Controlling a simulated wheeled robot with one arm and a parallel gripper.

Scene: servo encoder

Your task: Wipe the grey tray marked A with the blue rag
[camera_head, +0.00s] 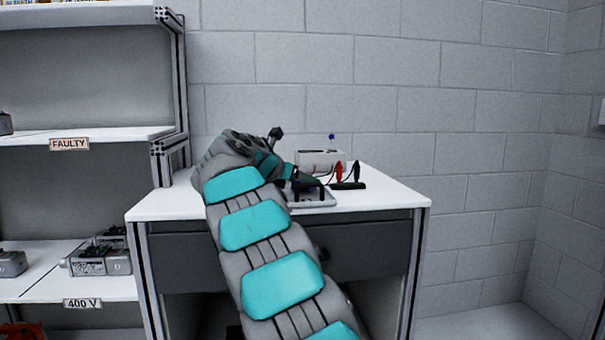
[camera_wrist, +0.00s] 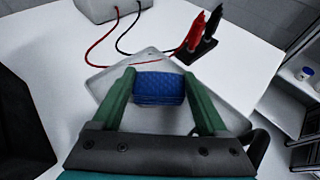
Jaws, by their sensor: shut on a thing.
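The blue rag (camera_wrist: 159,88) is a small folded quilted block between the two green fingers of my gripper (camera_wrist: 160,92), which is shut on it. In the wrist view the rag is over the grey tray (camera_wrist: 228,110); I cannot tell whether it touches the tray floor. The tray has a low rim and lies on the white table. No letter A shows on it. In the head view the tray (camera_head: 318,200) is near the table's middle, with my gripper (camera_head: 303,186) over its left part. The rag is hard to make out there.
A white box (camera_head: 320,159) with red and black leads stands behind the tray. Red and black probes (camera_wrist: 203,38) stand in a dark holder right beside the tray's far edge. A shelf with labels FAULTY (camera_head: 69,144) and 400 V stands left. The table's right side is clear.

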